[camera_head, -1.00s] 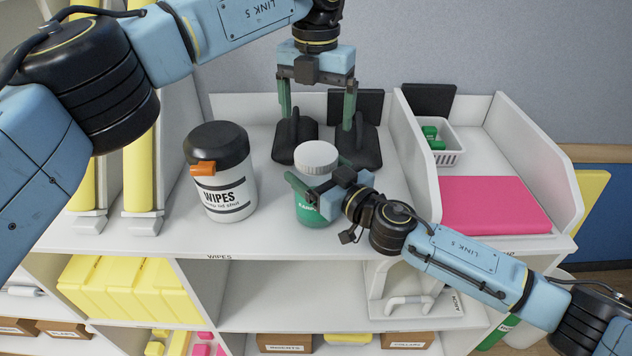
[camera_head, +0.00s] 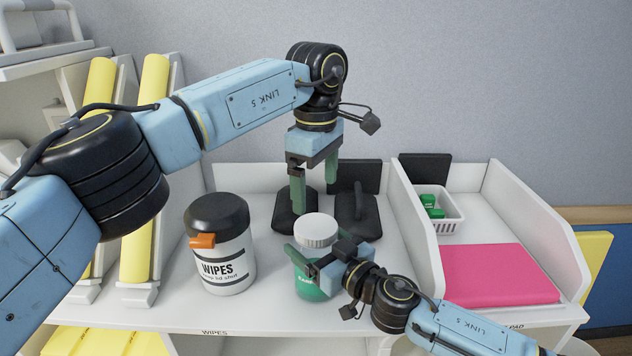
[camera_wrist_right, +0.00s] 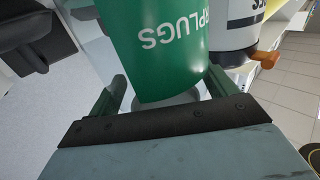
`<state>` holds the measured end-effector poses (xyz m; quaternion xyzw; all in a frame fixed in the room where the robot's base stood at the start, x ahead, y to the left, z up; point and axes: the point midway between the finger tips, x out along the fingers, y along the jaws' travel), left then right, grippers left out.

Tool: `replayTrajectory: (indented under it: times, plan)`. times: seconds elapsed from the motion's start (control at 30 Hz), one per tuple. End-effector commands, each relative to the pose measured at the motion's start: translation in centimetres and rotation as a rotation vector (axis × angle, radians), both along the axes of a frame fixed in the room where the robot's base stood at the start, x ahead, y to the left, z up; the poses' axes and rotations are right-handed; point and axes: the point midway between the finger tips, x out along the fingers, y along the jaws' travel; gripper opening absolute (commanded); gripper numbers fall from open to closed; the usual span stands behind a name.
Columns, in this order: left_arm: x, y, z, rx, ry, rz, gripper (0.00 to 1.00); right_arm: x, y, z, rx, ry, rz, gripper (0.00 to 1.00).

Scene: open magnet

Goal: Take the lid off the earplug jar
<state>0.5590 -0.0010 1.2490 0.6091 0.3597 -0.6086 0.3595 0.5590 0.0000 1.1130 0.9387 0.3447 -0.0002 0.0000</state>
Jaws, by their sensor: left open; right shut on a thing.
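The earplug jar (camera_head: 312,290) is green with a white ribbed lid (camera_head: 316,230) on top. It stands upright on the white counter. My right gripper (camera_head: 306,260) is shut on the jar's body from the right, just below the lid; in the right wrist view the green jar (camera_wrist_right: 165,50) sits between the fingers (camera_wrist_right: 165,95), its lettering upside down. My left gripper (camera_head: 314,190) points down above and behind the lid. Its fingers are apart and empty, and clear of the lid.
A wipes tub (camera_head: 222,250) with a black lid and orange tab stands left of the jar. Black holders (camera_head: 352,215) stand behind it. At right, a divided tray holds a pink pad (camera_head: 495,273) and a white basket (camera_head: 437,212) with green items.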

Motion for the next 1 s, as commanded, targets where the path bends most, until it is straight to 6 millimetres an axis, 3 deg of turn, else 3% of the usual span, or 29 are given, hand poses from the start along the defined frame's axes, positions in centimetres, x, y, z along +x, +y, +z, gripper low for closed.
replayTrajectory:
  times: [0.6,0.8,1.0]
  plan:
    - [-0.01,0.0,-0.01,0.0,0.001,-1.151,0.92,0.01,-0.02,0.0,0.0,0.0,0.0,0.2]
    - [0.0,0.01,0.0,0.0,0.001,-1.381,0.92,0.01,-0.02,0.0,0.0,0.0,0.0,0.2]
    - [-0.02,0.03,-0.58,-0.001,0.003,-1.46,0.92,0.01,-0.02,0.0,0.0,0.0,0.0,0.2]
